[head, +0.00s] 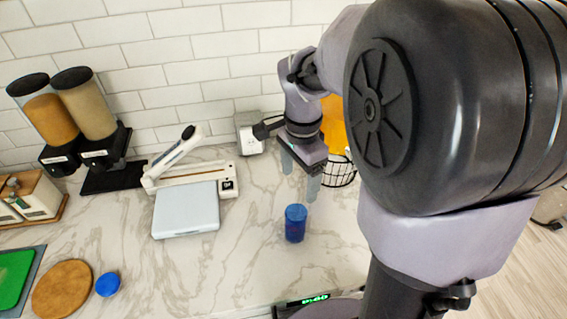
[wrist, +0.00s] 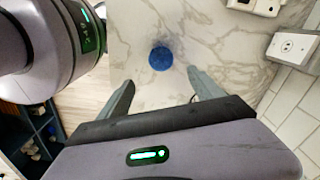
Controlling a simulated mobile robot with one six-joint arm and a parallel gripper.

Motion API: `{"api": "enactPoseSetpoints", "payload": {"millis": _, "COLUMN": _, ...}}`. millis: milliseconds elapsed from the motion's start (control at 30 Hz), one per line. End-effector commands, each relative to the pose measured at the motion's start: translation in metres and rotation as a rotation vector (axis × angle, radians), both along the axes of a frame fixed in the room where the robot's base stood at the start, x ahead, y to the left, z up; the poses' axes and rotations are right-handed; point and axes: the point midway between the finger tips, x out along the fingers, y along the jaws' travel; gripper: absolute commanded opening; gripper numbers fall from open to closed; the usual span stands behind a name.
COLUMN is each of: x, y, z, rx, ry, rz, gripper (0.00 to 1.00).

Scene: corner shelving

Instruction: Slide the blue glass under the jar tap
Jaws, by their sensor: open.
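The blue glass (head: 295,225) stands upright on the marble counter, in front of and below my gripper (head: 300,176) in the head view. In the wrist view the blue glass (wrist: 161,58) shows as a round blue shape just beyond the fingertips, centred between them. My gripper (wrist: 160,80) is open and empty, apart from the glass. An orange jar (head: 333,122) on a black wire stand (head: 342,174) is behind my gripper, largely hidden by my arm. Its tap cannot be seen.
A pale blue flat box (head: 186,209) and a white lever device (head: 190,181) lie left of the glass. Two dispensers (head: 90,105) stand at the back left. A round wooden board (head: 62,289) and blue disc (head: 108,284) lie front left. Counter around the glass is clear.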

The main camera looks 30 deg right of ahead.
Motion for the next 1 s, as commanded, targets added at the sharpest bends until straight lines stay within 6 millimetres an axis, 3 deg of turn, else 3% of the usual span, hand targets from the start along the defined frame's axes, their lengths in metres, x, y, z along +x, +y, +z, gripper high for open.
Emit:
{"api": "enactPoseSetpoints", "payload": {"millis": 167, "x": -0.001, "y": 0.0, "z": -0.023, "rx": 0.001, "ry": 0.003, "rz": 0.001, "gripper": 0.76}}
{"api": "enactPoseSetpoints", "payload": {"millis": 800, "x": -0.001, "y": 0.001, "z": -0.15, "rx": 0.001, "ry": 0.002, "rz": 0.002, "gripper": 0.76}}
{"api": "enactPoseSetpoints", "payload": {"millis": 1000, "x": 0.0, "y": 0.0, "z": -0.17, "rx": 0.001, "ry": 0.001, "rz": 0.001, "gripper": 0.76}}
